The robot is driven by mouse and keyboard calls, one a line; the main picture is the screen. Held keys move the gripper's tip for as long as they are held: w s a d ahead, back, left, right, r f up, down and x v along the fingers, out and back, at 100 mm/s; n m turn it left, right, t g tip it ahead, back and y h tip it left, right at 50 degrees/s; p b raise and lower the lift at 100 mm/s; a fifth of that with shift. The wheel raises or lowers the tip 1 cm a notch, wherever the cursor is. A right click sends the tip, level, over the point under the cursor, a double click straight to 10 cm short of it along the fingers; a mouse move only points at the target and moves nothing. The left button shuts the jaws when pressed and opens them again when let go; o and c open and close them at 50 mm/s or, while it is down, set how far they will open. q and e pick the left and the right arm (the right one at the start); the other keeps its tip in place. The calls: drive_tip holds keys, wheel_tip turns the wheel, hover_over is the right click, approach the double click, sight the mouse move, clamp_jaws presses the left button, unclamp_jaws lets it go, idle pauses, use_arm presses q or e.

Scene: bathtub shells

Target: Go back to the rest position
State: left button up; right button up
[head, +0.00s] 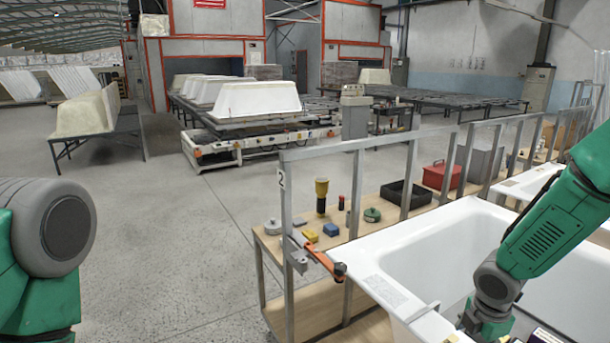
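My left arm enters at the lower left edge of the head view, with a grey joint and green links. Its gripper is outside the picture. My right arm comes in from the right and reaches down over the white bathtub shell (440,245) in the near right. Its wrist end meets the bottom edge of the picture, and the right gripper's fingers are cut off below it. I cannot see whether either gripper holds anything.
An orange-handled tool (322,258) hangs at the metal frame (288,220) beside the tub. A wooden bench (275,245) holds a red box (442,176), a black tray (405,193) and small items. White shells (256,100) stand on a cart behind. Floor at left centre is clear.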

drive_tip(key=s+a+f+m+g+y, duration=0.1)
drive_tip(key=s+a+f+m+y, duration=0.1)
drive_tip(key=s+a+f+m, duration=0.45)
drive_tip(key=s+a+f+m+y, duration=0.1)
drive_tip(key=s+a+f+m, duration=0.25)
drive_tip(key=s, duration=0.55)
drive_tip(key=s+f+m+h, duration=0.1)
drive_tip(key=s+f+m, duration=0.1)
drive_tip(key=s+m, duration=1.1)
wheel_tip(320, 180, down, 9)
drive_tip(key=s+n+b, duration=0.1)
drive_tip(key=n+b, duration=0.3)
drive_tip(key=b, duration=0.6)
drive_tip(key=shift+h, duration=0.3)
drive_tip(key=shift+f, duration=0.1)
